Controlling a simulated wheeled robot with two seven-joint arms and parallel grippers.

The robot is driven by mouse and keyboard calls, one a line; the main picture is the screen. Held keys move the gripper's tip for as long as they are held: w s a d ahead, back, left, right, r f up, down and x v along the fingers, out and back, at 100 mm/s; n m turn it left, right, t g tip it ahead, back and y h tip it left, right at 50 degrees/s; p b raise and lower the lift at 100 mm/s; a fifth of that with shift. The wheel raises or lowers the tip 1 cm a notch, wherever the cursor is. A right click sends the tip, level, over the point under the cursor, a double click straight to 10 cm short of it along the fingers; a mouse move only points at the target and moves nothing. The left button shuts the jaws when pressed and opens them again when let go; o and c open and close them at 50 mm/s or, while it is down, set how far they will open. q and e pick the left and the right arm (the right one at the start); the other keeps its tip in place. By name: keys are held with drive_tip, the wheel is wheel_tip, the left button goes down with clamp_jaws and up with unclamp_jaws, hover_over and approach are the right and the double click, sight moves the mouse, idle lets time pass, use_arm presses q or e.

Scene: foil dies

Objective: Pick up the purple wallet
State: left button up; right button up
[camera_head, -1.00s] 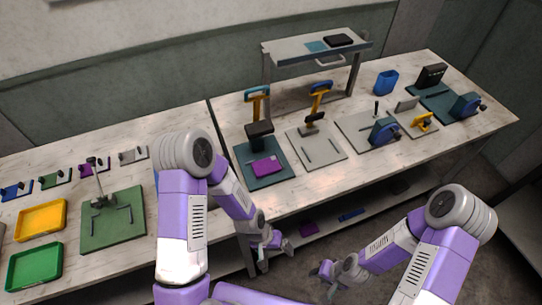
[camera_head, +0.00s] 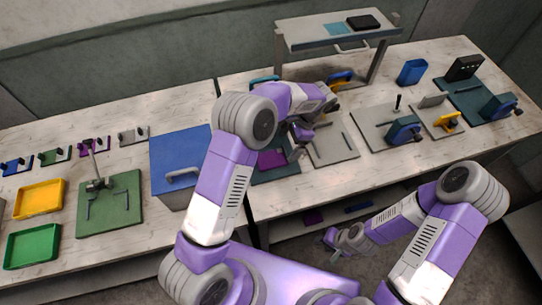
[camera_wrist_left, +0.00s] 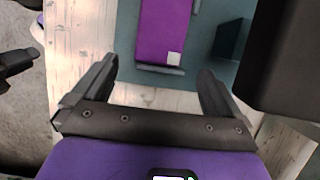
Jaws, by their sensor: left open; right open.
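The purple wallet (camera_head: 270,159) lies flat on a dark teal base plate (camera_head: 280,174), partly hidden by my left arm in the head view. In the left wrist view the wallet (camera_wrist_left: 163,32) shows at the top, with a pale square at its near corner, beside a small grey bar. My left gripper (camera_head: 300,143) is at the teal plate. In the wrist view it (camera_wrist_left: 157,68) is open and empty, its fingers pointing towards the wallet, which lies beyond the tips and between their lines. My right gripper (camera_head: 332,240) is open and empty, low in front of the bench.
A dark block (camera_wrist_left: 290,55) stands close right of my left fingers. A blue box with a handle (camera_head: 178,150) stands left of the arm. A raised shelf (camera_head: 330,30) stands behind.

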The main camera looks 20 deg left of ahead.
sight(278, 157)
use_arm(q)
drive_tip(key=x, duration=0.6)
drive_tip(key=shift+s+a+r, duration=0.1)
drive_tip(key=shift+s+a, duration=0.1)
drive_tip(key=c, duration=1.1)
